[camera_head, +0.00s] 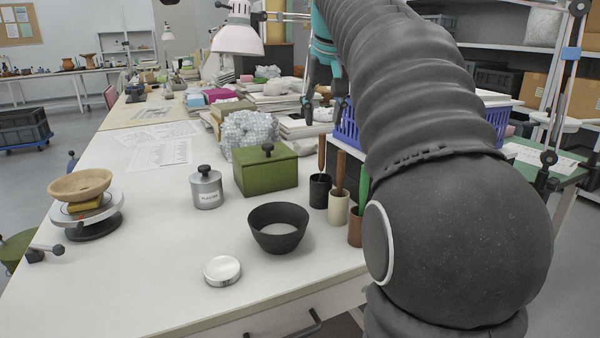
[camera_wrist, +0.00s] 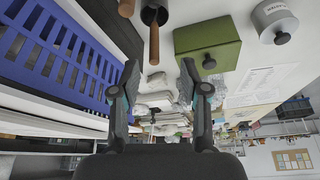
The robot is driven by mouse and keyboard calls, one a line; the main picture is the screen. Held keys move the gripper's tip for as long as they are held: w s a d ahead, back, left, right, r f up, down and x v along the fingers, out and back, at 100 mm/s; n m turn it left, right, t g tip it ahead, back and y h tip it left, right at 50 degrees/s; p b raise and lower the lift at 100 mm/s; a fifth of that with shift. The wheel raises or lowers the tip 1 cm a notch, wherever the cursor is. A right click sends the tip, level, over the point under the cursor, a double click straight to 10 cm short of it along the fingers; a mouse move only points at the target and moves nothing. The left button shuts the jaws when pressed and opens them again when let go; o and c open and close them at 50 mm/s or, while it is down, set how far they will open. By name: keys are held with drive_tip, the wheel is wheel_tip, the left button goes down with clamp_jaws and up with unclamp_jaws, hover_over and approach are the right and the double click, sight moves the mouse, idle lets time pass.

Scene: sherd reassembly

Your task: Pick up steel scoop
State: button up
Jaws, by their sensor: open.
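I cannot make out a steel scoop in either view. My gripper (camera_head: 323,105) is open and empty, above the far right part of the white table, partly hidden behind my arm. In the wrist view my gripper (camera_wrist: 157,82) shows two dark, spread fingers with nothing between them. A grey lidded plaster canister (camera_head: 206,188) stands on the table, left of a dark, open bowl (camera_head: 279,228). The canister also shows at the top right of the wrist view (camera_wrist: 272,15). Tools with wooden and green handles stand upright in small cups (camera_head: 338,208); their lower ends are hidden.
A green lidded box (camera_head: 266,173) and bubble wrap (camera_head: 250,134) stand behind the bowl. A blue crate (camera_wrist: 55,50) is close to my gripper. A round white tin (camera_head: 222,270) is in front. A wooden dish (camera_head: 80,185) sits on a scale at left. Front-left table is clear.

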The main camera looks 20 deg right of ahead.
sight(321, 157)
drive_tip(key=x, duration=0.2)
drive_tip(key=b+x, duration=0.1)
drive_tip(key=x, duration=0.5)
drive_tip(key=shift+w+d+f+b, duration=0.15)
drive_tip(key=shift+w+d+b, duration=0.05)
drive_tip(key=shift+d+b, duration=0.2)
drive_tip(key=shift+w+d+b+x, duration=0.1)
drive_tip(key=shift+w+b+x, duration=0.1)
drive_tip(key=shift+x, duration=1.1)
drive_tip(key=shift+w+d+b+x, duration=0.1)
drive_tip(key=shift+w+b+x, duration=0.1)
drive_tip(key=shift+x, duration=1.15)
drive_tip(key=shift+s+r, duration=0.1)
drive_tip(key=shift+r, duration=0.1)
clamp_jaws()
